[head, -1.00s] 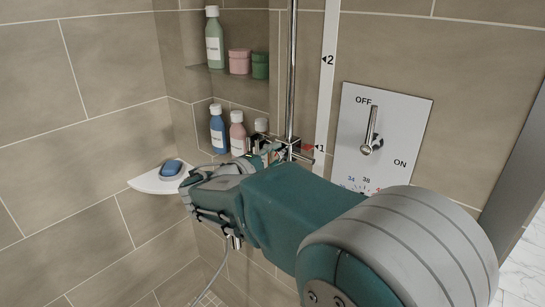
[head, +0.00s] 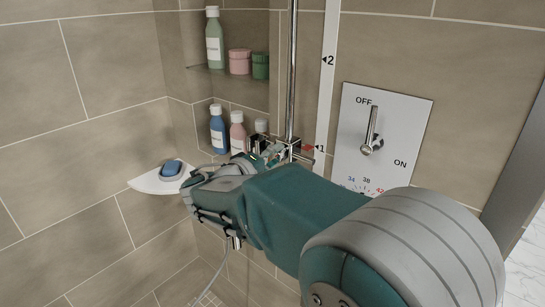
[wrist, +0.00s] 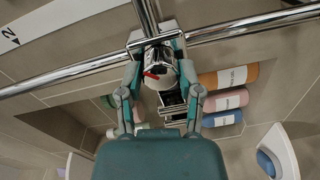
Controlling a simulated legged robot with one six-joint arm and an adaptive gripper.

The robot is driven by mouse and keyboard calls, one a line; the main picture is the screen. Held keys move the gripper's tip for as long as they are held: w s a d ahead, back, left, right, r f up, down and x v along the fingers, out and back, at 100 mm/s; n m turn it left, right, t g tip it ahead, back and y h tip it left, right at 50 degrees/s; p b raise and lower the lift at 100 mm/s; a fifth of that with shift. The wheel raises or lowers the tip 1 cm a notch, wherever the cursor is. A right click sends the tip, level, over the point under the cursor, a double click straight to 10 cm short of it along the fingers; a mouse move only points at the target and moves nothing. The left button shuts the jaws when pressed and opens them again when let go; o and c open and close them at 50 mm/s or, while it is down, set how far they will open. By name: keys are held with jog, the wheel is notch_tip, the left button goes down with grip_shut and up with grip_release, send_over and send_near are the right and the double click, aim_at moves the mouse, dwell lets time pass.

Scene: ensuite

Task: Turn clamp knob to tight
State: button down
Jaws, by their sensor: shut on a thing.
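I cannot read a tight or loose label.
A control plate (head: 388,115) with an OFF/ON lever (head: 371,133) is right of the rail. Bottles and jars stand in the niche (head: 226,85) behind. A corner shelf (head: 155,184) holds blue soap (head: 172,168). A hose (head: 217,272) hangs below my gripper.

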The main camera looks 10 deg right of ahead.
jog(key=shift+d+f, duration=0.1)
jog(key=shift+f, duration=0.1)
jog(key=shift+c, duration=2.4)
grip_release()
jog(key=shift+o, duration=1.1)
jog(key=shift+d, duration=0.1)
jog(key=shift+r, duration=0.1)
jog(key=shift+a, duration=0.3)
jog(key=v, duration=1.1)
jog(key=shift+s+a, duration=0.2)
